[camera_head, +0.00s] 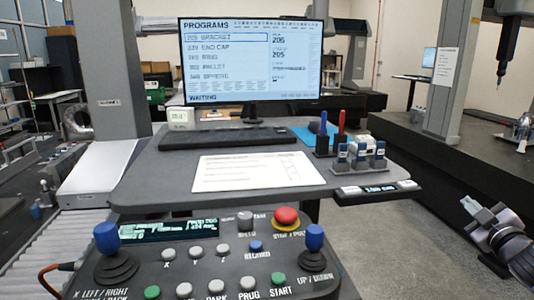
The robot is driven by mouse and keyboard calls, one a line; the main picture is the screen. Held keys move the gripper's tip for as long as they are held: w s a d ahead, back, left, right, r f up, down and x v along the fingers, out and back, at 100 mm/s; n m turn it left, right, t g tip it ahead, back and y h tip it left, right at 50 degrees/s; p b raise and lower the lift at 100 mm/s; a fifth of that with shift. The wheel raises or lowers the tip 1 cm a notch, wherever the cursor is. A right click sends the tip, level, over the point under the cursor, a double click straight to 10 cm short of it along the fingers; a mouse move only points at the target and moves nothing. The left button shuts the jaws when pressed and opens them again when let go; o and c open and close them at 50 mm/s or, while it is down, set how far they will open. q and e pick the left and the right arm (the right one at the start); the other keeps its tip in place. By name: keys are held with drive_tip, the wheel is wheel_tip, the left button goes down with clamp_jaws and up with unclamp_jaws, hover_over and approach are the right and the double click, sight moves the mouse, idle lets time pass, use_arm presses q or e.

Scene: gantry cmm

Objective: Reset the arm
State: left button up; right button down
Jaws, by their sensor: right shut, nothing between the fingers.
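My right gripper (480,209) shows at the right edge of the head view, with its arm coming in from the lower right. Its fingers are together with nothing between them. It is held over the floor, to the right of the control panel and apart from everything. My left gripper is not in view.
A control panel (205,262) with blue-topped joysticks, buttons and a red stop button (286,216) fills the lower front. Behind it a grey desk (140,190) holds a monitor (250,60), a keyboard (228,137) and a paper sheet (258,171). Open floor (400,240) lies right of the desk.

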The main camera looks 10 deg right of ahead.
drive_tip(key=s+a+f+g+y, duration=0.1)
drive_tip(key=s+a+f+g, duration=0.1)
drive_tip(key=s+a+f, duration=0.35)
drive_tip(key=s+a+f+m+g+y, duration=0.1)
drive_tip(key=s+a+f, duration=0.1)
drive_tip(key=a+f, duration=0.65)
drive_tip(key=s+a+f+g+y, duration=0.1)
drive_tip(key=s+a+f+g, duration=0.2)
drive_tip(key=f, duration=0.8)
drive_tip(key=s+a+f+m+y, duration=0.1)
drive_tip(key=s+a+f+m, duration=0.1)
drive_tip(key=s+a, duration=0.6)
drive_tip(key=s+a+f+m+g+y, duration=0.1)
drive_tip(key=s+a+f+y, duration=0.1)
drive_tip(key=s+a+f, duration=0.3)
drive_tip(key=s+a, duration=0.4)
drive_tip(key=a, duration=0.1)
drive_tip(key=shift+a+m+g, duration=0.15)
drive_tip(key=shift+m+g, duration=0.15)
drive_tip(key=shift+m, duration=0.1)
drive_tip(key=shift+f, duration=0.1)
